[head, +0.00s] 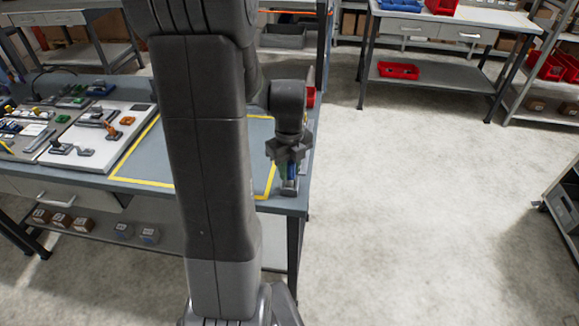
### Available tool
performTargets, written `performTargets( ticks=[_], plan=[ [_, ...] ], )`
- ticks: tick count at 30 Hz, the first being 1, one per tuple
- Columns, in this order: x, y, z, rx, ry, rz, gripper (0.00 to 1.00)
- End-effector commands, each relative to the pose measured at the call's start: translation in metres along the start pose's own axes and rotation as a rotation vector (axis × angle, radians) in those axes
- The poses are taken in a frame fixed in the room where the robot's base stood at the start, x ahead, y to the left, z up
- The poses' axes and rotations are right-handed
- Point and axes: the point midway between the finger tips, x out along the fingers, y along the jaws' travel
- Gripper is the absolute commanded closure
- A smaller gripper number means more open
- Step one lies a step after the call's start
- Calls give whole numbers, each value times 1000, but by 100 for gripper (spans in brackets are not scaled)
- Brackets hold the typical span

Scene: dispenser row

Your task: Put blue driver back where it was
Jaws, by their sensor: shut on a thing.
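My gripper (290,157) is above the front right corner of the workbench (222,185), pointing down. It is shut on the blue driver (292,171), of which only a small blue part shows below the fingers. The driver looks upright. Directly below it, a small grey holder (289,188) stands at the bench's right edge. I cannot tell whether the driver is in the holder or just above it. The fingers hide the driver's upper part.
A yellow tape outline (138,182) marks a mostly clear bench area, partly hidden by my arm. Left of it, a white board (88,160) bears several small tools and parts. Open concrete floor (430,200) lies to the right. Another bench (455,18) stands behind.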

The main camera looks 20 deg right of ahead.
Motion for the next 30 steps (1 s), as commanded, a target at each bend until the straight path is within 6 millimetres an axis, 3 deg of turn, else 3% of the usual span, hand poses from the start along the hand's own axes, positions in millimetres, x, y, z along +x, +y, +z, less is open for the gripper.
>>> performTargets(
  ticks=[8,9,12,23,30],
  plan=[
    [7,0,0,0,0,0,100],
    [6,0,0,0,0,0,72],
    [6,0,0,0,0,0,52],
    [2,0,0,0,0,0,52],
    [-29,-1,1,0,-5,-5,52]
  ],
)
